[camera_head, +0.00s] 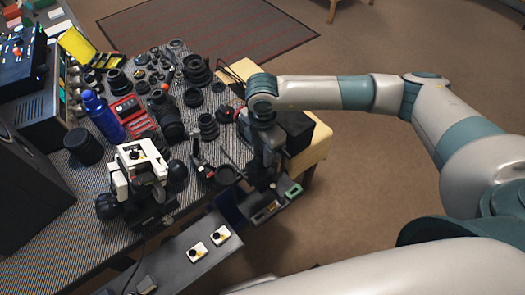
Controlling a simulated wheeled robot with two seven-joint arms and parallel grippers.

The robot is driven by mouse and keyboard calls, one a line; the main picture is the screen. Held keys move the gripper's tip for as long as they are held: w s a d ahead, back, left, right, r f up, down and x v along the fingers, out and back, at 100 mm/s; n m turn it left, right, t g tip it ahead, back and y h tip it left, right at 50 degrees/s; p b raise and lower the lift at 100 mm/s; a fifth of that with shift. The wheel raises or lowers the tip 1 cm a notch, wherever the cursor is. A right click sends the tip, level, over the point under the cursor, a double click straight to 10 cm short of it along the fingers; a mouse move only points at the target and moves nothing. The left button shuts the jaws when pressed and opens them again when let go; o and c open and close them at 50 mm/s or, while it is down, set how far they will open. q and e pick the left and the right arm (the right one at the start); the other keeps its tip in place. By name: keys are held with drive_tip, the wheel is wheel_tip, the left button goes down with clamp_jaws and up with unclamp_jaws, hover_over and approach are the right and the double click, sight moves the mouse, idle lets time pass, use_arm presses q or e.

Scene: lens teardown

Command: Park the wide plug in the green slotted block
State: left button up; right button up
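A small green block (293,191) sits at the right end of the dark tray beside the table's front edge. Its slot is too small to make out. My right arm comes in from the right, and its dark gripper (262,180) points down just left of the green block, over the back of the tray. Its fingertips blend into dark things around them, so I cannot tell whether it is open or shut, or holding anything. I cannot pick out the wide plug with certainty. My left gripper is not in view.
A dark tray (246,222) with small parts lies under my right gripper. Lens parts, a blue bottle (103,117), a red case (127,109) and a white-framed fixture (139,160) crowd the patterned table.

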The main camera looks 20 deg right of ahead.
sight(262, 154)
drive_tip(key=shift+f, duration=0.3)
clamp_jaws()
drive_tip(key=c, duration=0.6)
unclamp_jaws()
clamp_jaws()
drive_tip(key=shift+r+p, duration=0.6)
drive_tip(key=shift+r, duration=0.4)
drive_tip(key=shift+r+p, duration=1.15)
drive_tip(key=shift+r, duration=0.9)
